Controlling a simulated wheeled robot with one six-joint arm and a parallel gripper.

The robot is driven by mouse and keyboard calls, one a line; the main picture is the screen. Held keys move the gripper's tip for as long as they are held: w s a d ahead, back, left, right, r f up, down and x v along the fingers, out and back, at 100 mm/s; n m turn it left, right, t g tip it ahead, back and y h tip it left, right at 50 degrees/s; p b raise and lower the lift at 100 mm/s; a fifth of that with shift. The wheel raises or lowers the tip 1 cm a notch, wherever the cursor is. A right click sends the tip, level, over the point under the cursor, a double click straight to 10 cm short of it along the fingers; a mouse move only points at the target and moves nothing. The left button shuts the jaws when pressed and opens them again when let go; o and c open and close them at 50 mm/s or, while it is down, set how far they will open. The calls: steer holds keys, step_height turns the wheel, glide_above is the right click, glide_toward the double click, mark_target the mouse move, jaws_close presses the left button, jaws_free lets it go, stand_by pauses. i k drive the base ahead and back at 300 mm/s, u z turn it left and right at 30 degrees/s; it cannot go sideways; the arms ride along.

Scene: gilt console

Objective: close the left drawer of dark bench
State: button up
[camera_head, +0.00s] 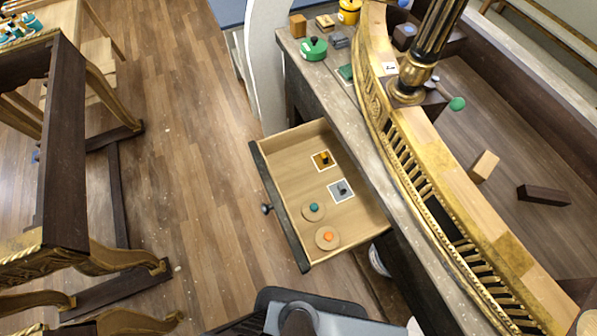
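The dark bench (334,101) runs diagonally behind a gilt rail, with a worn greyish top and dark front. One of its drawers (290,176) is pulled well out to the left over the floor. It has a light wood inside, a dark front panel and a round dark knob (267,208). Inside lie a yellow-knobbed square piece (323,159), a grey-knobbed square piece (341,190), a teal-knobbed disc (313,209) and an orange-knobbed disc (327,237). A grey and black part of my own body shows at the bottom edge. My gripper's fingers are not in view.
Open wood floor (200,150) lies left of the drawer. A dark gilt-legged table (68,150) stands at the left. The gilt rail (440,185) with a dark column borders the bench on the right. A green round item (314,48) and small blocks sit on the bench top.

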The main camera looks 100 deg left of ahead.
mark_target(286, 170)
steer(key=u, duration=3.9)
steer(key=k, duration=0.4)
steer(key=u, duration=0.75)
steer(key=i, duration=0.85)
steer(key=u, duration=0.75)
